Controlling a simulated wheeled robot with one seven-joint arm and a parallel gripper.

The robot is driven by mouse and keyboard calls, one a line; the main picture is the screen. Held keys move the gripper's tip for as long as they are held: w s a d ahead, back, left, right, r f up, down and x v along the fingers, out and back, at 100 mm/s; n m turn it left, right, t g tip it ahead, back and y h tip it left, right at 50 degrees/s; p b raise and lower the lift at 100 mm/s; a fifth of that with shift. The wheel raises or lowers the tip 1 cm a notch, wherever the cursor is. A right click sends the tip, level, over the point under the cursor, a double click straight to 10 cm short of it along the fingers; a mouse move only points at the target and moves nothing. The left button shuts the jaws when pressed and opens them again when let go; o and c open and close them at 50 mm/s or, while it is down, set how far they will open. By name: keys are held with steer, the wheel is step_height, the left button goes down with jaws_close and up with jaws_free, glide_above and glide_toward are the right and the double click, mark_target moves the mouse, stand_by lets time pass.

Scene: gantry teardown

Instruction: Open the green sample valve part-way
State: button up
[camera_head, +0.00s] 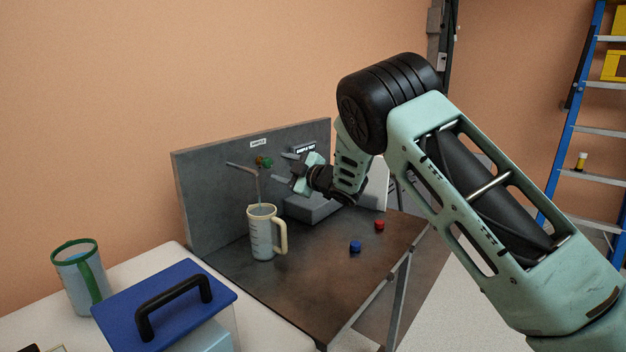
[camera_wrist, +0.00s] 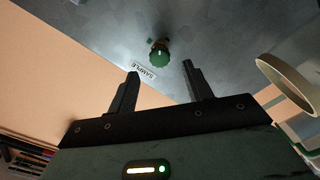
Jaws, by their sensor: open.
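The green sample valve (camera_head: 266,162) is a small green knob on a pipe at the grey upright panel. In the wrist view the green knob (camera_wrist: 159,58) sits beyond my fingertips, between their lines, with a white SAMPLE label (camera_wrist: 144,72) beside it. My gripper (camera_head: 287,167) is open and empty, just right of the valve and apart from it. It also shows in the wrist view (camera_wrist: 161,72) with its two black fingers spread. A clear jug with a cream handle (camera_head: 262,232) stands below the valve's spout; its rim (camera_wrist: 285,85) shows at the right of the wrist view.
A blue cap (camera_head: 355,246) and a red cap (camera_head: 379,225) lie on the dark bench (camera_head: 310,265). A green-handled jug (camera_head: 78,275) and a blue-lidded box (camera_head: 165,305) stand on the white table at front left. A blue ladder (camera_head: 580,110) stands at right.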

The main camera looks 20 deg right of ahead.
steer(key=b+v, duration=0.1)
steer(key=v, duration=1)
steer(key=shift+s, duration=0.15)
steer(key=s+a+m+g+h+p, duration=0.2)
steer(key=s+a+m+g+h, duration=0.15)
steer(key=s+a, duration=0.5)
steer(key=s+a+m+g+h+p, duration=0.25)
steer(key=s+a+m+g, duration=0.3)
steer(key=s, duration=0.55)
steer(key=s+g+h+p, duration=0.2)
steer(key=s+g, duration=0.4)
steer(key=s, duration=2)
steer(key=shift+s+a+g+p, duration=0.3)
steer(key=shift+s, duration=0.05)
